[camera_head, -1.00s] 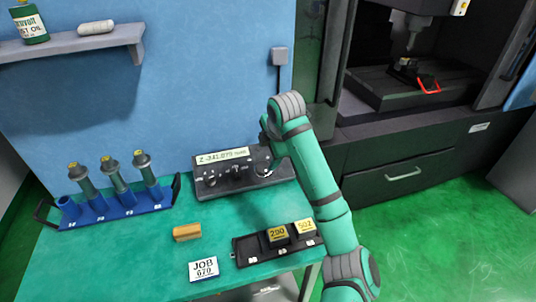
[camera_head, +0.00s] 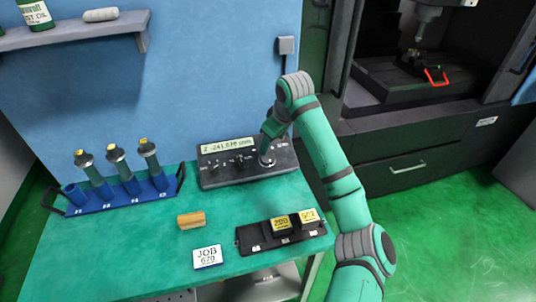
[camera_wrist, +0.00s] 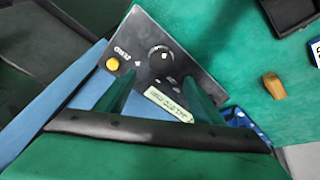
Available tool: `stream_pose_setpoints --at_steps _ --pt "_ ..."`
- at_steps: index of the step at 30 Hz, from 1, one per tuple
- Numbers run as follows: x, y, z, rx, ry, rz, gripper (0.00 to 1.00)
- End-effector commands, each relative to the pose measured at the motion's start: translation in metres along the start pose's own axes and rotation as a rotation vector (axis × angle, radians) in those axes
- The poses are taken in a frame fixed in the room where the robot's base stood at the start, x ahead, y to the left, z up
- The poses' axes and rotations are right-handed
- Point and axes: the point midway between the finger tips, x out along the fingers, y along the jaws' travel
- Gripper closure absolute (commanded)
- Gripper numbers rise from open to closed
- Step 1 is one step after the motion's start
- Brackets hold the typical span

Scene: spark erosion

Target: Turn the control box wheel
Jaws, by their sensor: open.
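The control box (camera_head: 222,176) is a dark panel with a lit display (camera_head: 228,145), standing at the back of the green table against the blue wall. Its round wheel (camera_head: 266,161) is at the box's right end. In the wrist view the black wheel (camera_wrist: 160,59) shows beyond and between the two green fingers, with a yellow button (camera_wrist: 112,64) to its left. My gripper (camera_head: 268,136) is above the wheel, pointing down at it. In the wrist view my gripper (camera_wrist: 160,80) is open and empty. I cannot tell whether the fingertips touch the panel.
A blue rack (camera_head: 113,200) with several grey cylinders stands left of the box. A wooden block (camera_head: 191,220), a JOB card (camera_head: 207,257) and a black tray (camera_head: 246,240) with two yellow-topped blocks lie in front. A wall shelf (camera_head: 90,38) is at upper left.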

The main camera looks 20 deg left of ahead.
Motion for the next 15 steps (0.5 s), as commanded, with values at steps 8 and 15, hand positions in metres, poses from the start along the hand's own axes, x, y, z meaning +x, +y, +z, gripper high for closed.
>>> stream_pose_setpoints --at_steps 8,15 --pt "-0.0012 0.0047 0.0006 0.401 -0.016 -0.019 0.39" --pt "0.0051 0.0047 0.0005 0.481 -0.019 -0.023 0.39"
